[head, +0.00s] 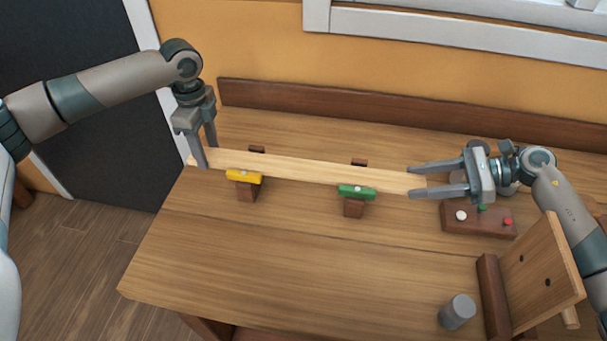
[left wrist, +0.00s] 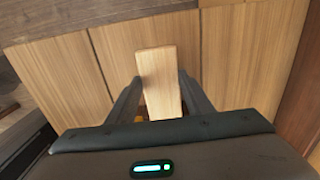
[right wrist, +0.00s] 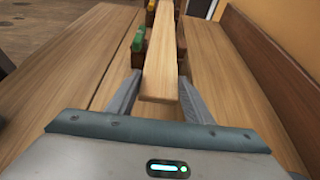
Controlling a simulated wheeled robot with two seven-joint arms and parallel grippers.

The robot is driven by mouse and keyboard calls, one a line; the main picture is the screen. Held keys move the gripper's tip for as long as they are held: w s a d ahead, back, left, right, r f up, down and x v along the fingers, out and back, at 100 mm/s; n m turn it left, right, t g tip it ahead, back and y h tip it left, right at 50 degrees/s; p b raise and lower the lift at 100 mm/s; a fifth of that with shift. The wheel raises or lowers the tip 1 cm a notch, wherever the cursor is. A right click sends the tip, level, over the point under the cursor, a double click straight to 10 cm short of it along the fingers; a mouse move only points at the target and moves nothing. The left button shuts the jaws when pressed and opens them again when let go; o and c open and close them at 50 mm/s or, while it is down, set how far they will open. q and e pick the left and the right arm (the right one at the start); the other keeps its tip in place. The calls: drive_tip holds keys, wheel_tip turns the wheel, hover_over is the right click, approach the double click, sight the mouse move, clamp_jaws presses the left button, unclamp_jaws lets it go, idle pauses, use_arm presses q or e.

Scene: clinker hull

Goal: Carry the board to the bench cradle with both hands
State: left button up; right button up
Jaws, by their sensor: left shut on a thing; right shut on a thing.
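A long pale wooden board (head: 300,168) spans the left and middle of the bench in the head view. My left gripper (head: 208,156) is shut on its left end, and my right gripper (head: 418,181) is shut on its right end. The board's end shows between the fingers in the left wrist view (left wrist: 160,80) and in the right wrist view (right wrist: 160,75). The bench cradle has a yellow-topped support (head: 244,177) and a green-topped support (head: 356,192), with dark posts behind. The board passes between these fronts and posts; I cannot tell whether it rests on the cradle.
The wooden bench (head: 250,250) is clear at its front middle. A brown block with coloured buttons (head: 460,222) sits under my right arm. A grey cylinder (head: 457,312) and an upright wooden panel (head: 540,275) stand at the front right. A low back rail (head: 400,112) runs along the wall.

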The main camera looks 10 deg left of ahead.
use_arm(q)
drive_tip(key=shift+f, duration=0.7)
use_arm(e)
drive_tip(key=shift+f, duration=0.65)
use_arm(q)
drive_tip(key=o, duration=1.2)
use_arm(e)
drive_tip(key=o, duration=1.2)
use_arm(q)
drive_tip(key=shift+r, duration=0.15)
wheel_tip(320, 180, up, 12)
drive_tip(key=shift+f, duration=0.1)
use_arm(e)
drive_tip(key=shift+d, duration=0.1)
drive_tip(key=v, duration=1.2)
use_arm(q)
drive_tip(key=shift+w, duration=0.1)
